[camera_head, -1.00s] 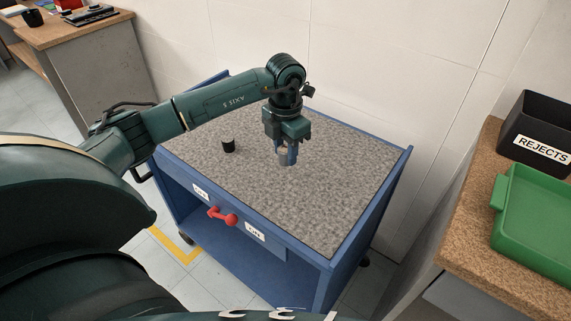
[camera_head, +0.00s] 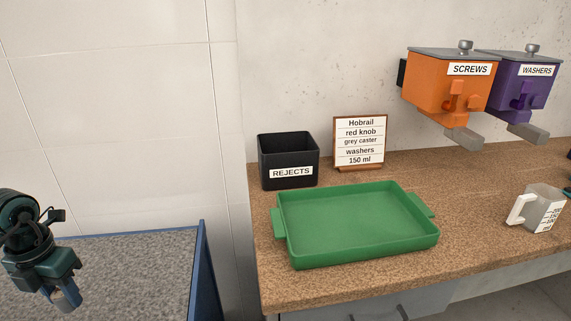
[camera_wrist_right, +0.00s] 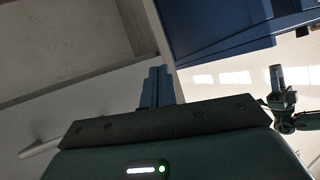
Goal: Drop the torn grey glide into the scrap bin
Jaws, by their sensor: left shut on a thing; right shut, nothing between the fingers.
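My left gripper (camera_head: 66,299) is at the lower left of the head view, above the grey-topped cart. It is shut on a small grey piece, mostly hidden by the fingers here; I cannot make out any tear. The left arm also shows at the right of the right wrist view. A black open box (camera_head: 288,150) labelled REJECTS stands at the back left of the bench, well to the right of this gripper; no box reads "scrap". My right gripper (camera_wrist_right: 158,86) is shut and empty in the right wrist view.
A green tray (camera_head: 355,225) lies in front of the black box on the brown bench (camera_head: 460,235). A sign (camera_head: 360,141), an orange screws dispenser (camera_head: 450,82), a purple washers dispenser (camera_head: 523,85) and a white measuring cup (camera_head: 541,208) are farther right. The blue cart (camera_head: 205,270) has a raised edge.

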